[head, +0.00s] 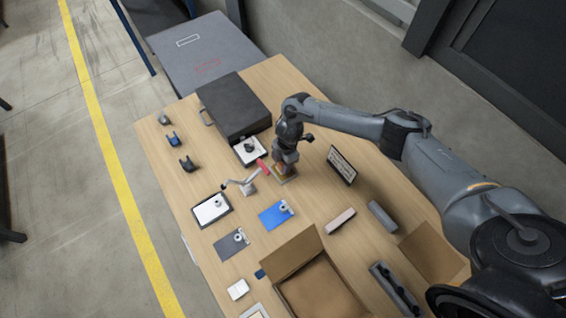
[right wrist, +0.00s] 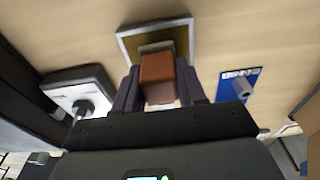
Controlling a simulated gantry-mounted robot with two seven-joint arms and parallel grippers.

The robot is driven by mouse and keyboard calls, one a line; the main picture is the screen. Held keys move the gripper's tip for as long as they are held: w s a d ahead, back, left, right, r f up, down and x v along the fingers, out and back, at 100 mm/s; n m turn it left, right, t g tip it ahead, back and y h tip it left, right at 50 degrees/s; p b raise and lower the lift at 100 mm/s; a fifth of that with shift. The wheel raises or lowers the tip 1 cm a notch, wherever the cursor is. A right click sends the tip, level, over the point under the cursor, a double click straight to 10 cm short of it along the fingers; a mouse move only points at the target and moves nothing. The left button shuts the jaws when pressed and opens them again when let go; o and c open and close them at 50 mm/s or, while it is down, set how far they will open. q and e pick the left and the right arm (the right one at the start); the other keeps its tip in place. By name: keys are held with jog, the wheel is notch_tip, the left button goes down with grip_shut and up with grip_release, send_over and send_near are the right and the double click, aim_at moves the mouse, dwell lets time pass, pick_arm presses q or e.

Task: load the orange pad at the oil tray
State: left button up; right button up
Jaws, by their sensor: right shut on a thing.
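My right gripper (head: 284,166) reaches down over the small oil tray (head: 292,180) near the middle of the table. In the right wrist view the gripper (right wrist: 158,76) is shut on the orange pad (right wrist: 158,80), a brownish-orange block between its two fingers. The oil tray (right wrist: 127,36) shows just past the pad, with a pale rim and a dark yellow floor. The pad's far end overlaps the tray in this view; I cannot tell whether it touches the floor. In the head view the gripper mostly hides the pad. My left gripper is not in view.
A black case (head: 234,104) and a white plate with a dark knob (head: 250,151) stand beside the tray. A small stand with a red part (head: 262,168) is close left. A tilted display (head: 342,165) stands right. A blue plate (head: 272,217) and an open box (head: 318,288) lie nearer.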

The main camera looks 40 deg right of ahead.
jog(key=shift+f, duration=0.4)
dwell(0.3)
jog(key=shift+f, duration=0.1)
dwell(0.9)
notch_tip(320, 180, up, 3)
jog(key=shift+f+p, duration=0.15)
jog(key=shift+p, duration=1.05)
notch_tip(320, 180, up, 4)
jog(key=p, duration=0.4)
jog(key=shift+r, duration=0.25)
